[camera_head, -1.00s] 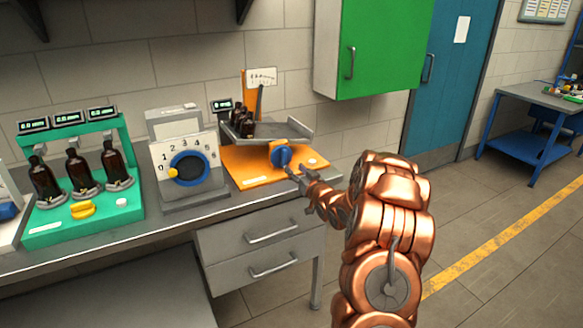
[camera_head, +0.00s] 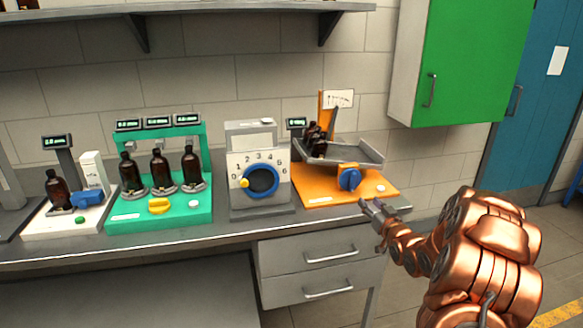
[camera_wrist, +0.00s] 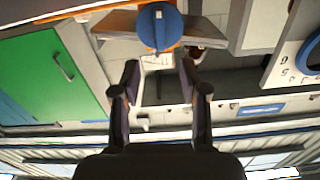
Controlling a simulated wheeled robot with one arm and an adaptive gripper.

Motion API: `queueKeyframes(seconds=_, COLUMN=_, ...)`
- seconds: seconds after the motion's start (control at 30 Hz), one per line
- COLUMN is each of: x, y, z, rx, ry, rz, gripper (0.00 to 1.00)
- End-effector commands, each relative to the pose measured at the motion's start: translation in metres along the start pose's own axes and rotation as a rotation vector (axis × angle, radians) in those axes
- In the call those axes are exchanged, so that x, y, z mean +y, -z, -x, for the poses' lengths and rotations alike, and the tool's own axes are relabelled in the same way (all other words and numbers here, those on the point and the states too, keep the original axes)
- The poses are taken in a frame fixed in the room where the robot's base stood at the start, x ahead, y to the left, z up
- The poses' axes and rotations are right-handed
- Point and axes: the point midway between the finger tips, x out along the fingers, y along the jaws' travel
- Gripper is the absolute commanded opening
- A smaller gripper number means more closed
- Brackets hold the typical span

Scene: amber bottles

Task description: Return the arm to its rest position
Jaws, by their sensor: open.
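My copper arm is at the right in the head view. My gripper (camera_head: 372,211) is at the bench's front edge, just in front of the orange station (camera_head: 310,196). In the wrist view my gripper (camera_wrist: 158,78) shows its two dark fingers apart with nothing between them. The blue knob (camera_head: 349,178) of the orange station is close beyond the fingertips, and it also shows in the wrist view (camera_wrist: 160,27). The fingers look apart from the knob. The wrist view is upside down.
Dark bottles (camera_head: 314,136) stand on the orange station's tilted tray (camera_head: 350,153). A dial box (camera_head: 261,201), a green station (camera_head: 120,220) with bottles and a white station (camera_head: 40,228) stand to the left. A green cabinet (camera_head: 470,60) hangs above. Floor is open at the right.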

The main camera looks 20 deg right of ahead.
Motion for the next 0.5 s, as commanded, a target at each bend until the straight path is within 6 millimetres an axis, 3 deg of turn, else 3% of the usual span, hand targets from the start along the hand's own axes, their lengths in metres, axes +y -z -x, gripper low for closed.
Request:
queueKeyframes(seconds=0.17, x=-0.005, y=0.001, z=-0.001, rx=-0.026, ry=-0.002, rz=0.009, gripper=0.44)
queueKeyframes(seconds=0.33, x=-0.029, y=0.001, z=-0.002, rx=-0.146, ry=-0.016, rz=0.044, gripper=0.44)
queueKeyframes(seconds=0.5, x=-0.058, y=-0.002, z=0.010, rx=-0.320, ry=-0.045, rz=0.085, gripper=0.44)
